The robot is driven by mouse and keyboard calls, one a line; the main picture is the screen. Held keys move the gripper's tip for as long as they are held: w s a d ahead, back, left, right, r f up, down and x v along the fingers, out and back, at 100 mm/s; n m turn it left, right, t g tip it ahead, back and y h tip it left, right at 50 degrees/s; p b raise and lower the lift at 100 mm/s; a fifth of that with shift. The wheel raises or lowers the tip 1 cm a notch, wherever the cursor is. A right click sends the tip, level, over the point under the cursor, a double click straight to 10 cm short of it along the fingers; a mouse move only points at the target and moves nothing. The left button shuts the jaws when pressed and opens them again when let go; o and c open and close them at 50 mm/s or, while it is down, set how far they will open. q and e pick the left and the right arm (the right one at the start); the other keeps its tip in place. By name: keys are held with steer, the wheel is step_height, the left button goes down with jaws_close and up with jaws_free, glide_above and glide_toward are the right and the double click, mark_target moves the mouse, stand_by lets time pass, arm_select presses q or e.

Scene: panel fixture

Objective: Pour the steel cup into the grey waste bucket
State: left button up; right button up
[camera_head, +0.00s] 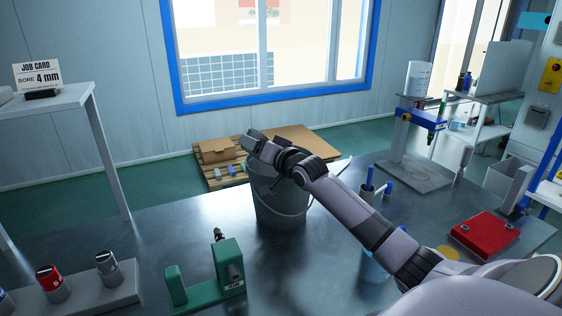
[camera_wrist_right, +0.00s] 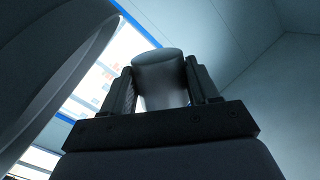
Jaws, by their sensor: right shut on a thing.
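The grey waste bucket (camera_head: 280,212) stands on the metal table, its wire handle hanging at the front. My right arm reaches in from the right, and its gripper (camera_head: 257,143) is over the bucket's rim. In the right wrist view the gripper (camera_wrist_right: 164,88) is shut on the steel cup (camera_wrist_right: 160,75), which sits between its two fingers. The head view does not show the cup clearly, and I cannot tell its tilt or contents. The bucket's inside is mostly hidden by my arm. My left gripper is out of view.
A green fixture (camera_head: 212,274) stands front centre, beside a rack with canisters (camera_head: 107,266) at left. A blue-and-grey stand (camera_head: 420,165), a cup with blue-handled tools (camera_head: 371,190) and a red case (camera_head: 485,236) are at right. Bare table lies left of the bucket.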

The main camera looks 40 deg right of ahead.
mark_target(267, 138)
steer(key=shift+d+r+m+b, duration=0.35)
steer(key=shift+m+b, duration=0.45)
steer(key=shift+m, duration=0.2)
steer(key=shift+s+r+m+t+b, duration=0.1)
steer(key=shift+r+m+t+b, duration=0.35)
steer(key=shift+m, duration=0.45)
stand_by(1.2)
steer(key=shift+d+f+m+t+b, duration=0.1)
steer(key=shift+f+m+t+b, duration=0.15)
steer(key=shift+f+m+b, duration=0.55)
stand_by(0.8)
steer(key=shift+d+r+m+b, duration=0.1)
steer(key=shift+r+m+b, duration=0.5)
steer(key=shift+m, duration=0.4)
stand_by(0.6)
steer(key=shift+s+d+r+m+t+h, duration=0.1)
steer(key=shift+s+d+m+t+h, duration=0.1)
steer(key=shift+d+m, duration=0.3)
steer(key=shift+s+d+r+m+t+h, duration=0.1)
steer(key=shift+d+m+h, duration=0.1)
steer(key=shift+d+m, duration=0.25)
stand_by(0.8)
